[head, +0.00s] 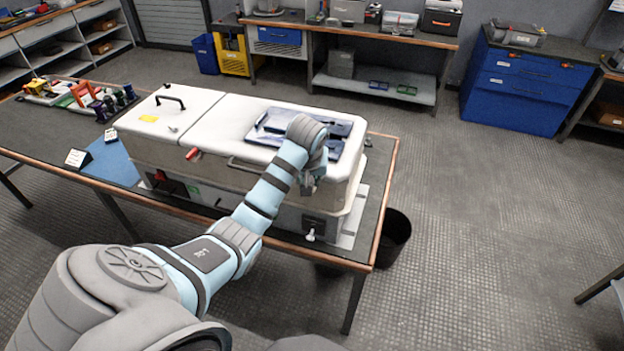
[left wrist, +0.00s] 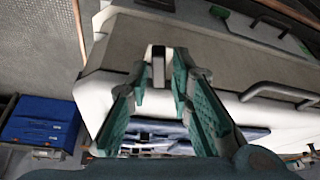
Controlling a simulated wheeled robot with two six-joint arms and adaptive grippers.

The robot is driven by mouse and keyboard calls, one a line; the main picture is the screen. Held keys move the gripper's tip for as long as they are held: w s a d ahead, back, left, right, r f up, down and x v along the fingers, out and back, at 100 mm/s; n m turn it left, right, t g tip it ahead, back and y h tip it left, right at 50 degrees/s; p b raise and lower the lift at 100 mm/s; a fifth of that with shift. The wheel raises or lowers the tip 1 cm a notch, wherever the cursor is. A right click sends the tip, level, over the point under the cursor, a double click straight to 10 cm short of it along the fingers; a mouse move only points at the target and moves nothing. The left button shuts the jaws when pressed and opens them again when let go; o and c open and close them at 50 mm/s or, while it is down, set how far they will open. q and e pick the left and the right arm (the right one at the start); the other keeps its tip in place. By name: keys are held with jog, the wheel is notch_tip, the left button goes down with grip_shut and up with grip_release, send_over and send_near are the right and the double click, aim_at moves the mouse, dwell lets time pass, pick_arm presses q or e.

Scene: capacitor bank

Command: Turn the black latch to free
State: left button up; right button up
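A small black latch (left wrist: 158,70) with pale edges shows in the left wrist view, on the side of the white cabinet (left wrist: 235,65). My left gripper (left wrist: 160,72) has its two teal fingers apart, with the latch between their tips. A gap shows beside the latch, and I cannot tell whether either finger touches it. In the head view my left gripper (head: 311,188) is at the front right end of the white cabinet (head: 215,125), and the latch is hidden behind it. My right gripper is not in view.
The cabinet stands on a dark table with a copper-coloured edge (head: 388,190). A red handle (head: 192,153) and a small white knob (head: 310,236) stick out of its front. A blue folded item (head: 270,125) lies on its lid. A black bin (head: 393,238) stands right of the table.

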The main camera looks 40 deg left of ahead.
pick_arm(q)
jog(key=shift+d, duration=0.1)
grip_shut()
jog(key=shift+n, duration=0.4)
jog(key=n, duration=0.2)
jog(key=n+g+y, duration=0.1)
jog(key=n, duration=0.1)
jog(key=n+g, duration=0.1)
jog(key=n, duration=0.1)
jog(key=shift+w+d+y, duration=0.15)
jog(key=shift+w+y, duration=0.15)
jog(key=n+g, duration=0.2)
jog(key=n, duration=0.2)
jog(key=shift+w+n, duration=0.15)
jog(key=shift+n, duration=0.15)
jog(key=shift+w+n+g+b, duration=0.15)
jog(key=shift+n+g+b, duration=0.35)
jog(key=shift+n, duration=1.1)
jog(key=shift+o, duration=2.2)
grip_release()
